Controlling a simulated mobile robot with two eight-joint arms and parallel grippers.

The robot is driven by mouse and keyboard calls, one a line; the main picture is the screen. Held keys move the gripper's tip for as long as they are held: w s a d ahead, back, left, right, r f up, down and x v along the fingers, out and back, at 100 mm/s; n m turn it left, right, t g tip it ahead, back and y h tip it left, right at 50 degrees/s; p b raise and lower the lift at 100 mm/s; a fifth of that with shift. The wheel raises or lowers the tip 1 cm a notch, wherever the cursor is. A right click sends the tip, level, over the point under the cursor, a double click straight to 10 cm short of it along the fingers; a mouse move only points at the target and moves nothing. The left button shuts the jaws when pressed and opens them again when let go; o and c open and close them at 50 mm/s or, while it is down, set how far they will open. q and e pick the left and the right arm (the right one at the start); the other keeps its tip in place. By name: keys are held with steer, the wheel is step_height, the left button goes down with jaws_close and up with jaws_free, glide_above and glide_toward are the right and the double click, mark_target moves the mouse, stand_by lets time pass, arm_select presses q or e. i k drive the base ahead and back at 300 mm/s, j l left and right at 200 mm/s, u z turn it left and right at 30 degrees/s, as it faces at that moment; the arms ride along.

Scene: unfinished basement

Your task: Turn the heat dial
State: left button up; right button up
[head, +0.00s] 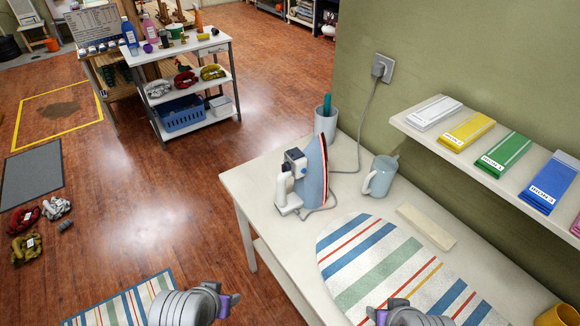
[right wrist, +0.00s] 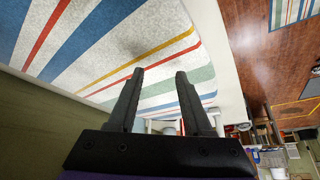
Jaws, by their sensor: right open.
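My right gripper (head: 398,308) is at the bottom of the head view, over the striped pad and well apart from the iron. In the right wrist view its two dark fingers (right wrist: 158,95) are apart and empty. My left gripper (head: 222,300) is over the floor left of the table; its fingers are not clear.
The striped ironing pad (head: 365,262) covers the table's front. A grey mug (head: 380,177), a cup with a pen (head: 326,124) and a cream block (head: 427,227) stand near the iron. The iron's cord runs to a wall socket (head: 383,68). A shelf (head: 412,128) overhangs the right side.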

mark_target(286, 167)
steer(key=j+z, duration=0.1)
steer(key=z, duration=1.45)
steer(key=j+z, duration=0.7)
steer(key=k+j+z, duration=0.1)
steer(key=j+z, duration=0.15)
steer(key=z, duration=0.15)
steer(key=k+j+z, duration=0.65)
steer(key=j, duration=0.2)
steer(key=k+j+z, duration=0.2)
steer(key=k+j, duration=1.15)
